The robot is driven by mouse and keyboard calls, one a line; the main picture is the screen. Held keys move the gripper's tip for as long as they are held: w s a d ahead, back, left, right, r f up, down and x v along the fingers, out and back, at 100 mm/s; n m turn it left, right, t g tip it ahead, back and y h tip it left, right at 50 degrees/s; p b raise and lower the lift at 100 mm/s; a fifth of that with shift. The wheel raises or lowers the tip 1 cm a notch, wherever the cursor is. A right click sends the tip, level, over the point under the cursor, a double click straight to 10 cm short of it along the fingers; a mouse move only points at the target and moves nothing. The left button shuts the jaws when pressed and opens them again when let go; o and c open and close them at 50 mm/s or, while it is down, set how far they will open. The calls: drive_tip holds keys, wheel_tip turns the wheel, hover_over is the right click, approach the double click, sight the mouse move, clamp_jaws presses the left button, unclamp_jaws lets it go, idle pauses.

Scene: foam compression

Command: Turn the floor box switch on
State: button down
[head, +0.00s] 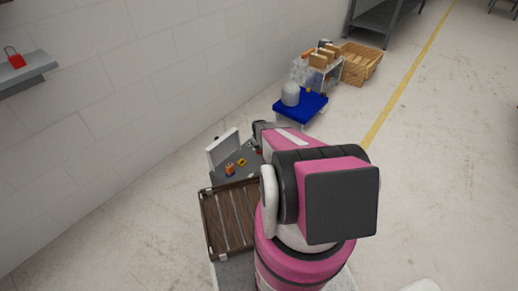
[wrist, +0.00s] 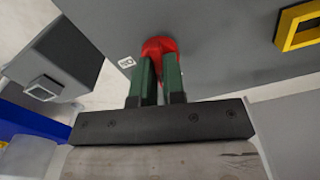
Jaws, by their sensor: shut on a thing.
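The floor box (head: 235,176) stands on the floor by the wall in the head view, with its pale lid (head: 223,148) raised. Its grey panel (wrist: 225,60) fills the upper part of the wrist view. A red switch knob (wrist: 160,46) sits on that panel beside a small white label (wrist: 126,62). My gripper (wrist: 156,82) has its two green fingers at the red knob, close together and shut on it. The fingers cover part of the knob, so its turn position cannot be told. My arm hides part of the box's right side in the head view.
A yellow square frame (wrist: 301,27) is on the panel to the right. A brown slatted case (head: 230,222) lies in front of the box. A blue-topped stand (head: 302,107), a cluttered cart (head: 318,70) and a wooden crate (head: 360,65) are behind. The floor at right is open.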

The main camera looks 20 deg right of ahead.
drive_tip(key=m, duration=1.1)
drive_tip(key=shift+m, duration=2)
drive_tip(key=c, duration=1.2)
unclamp_jaws()
wheel_tip(320, 180, up, 11)
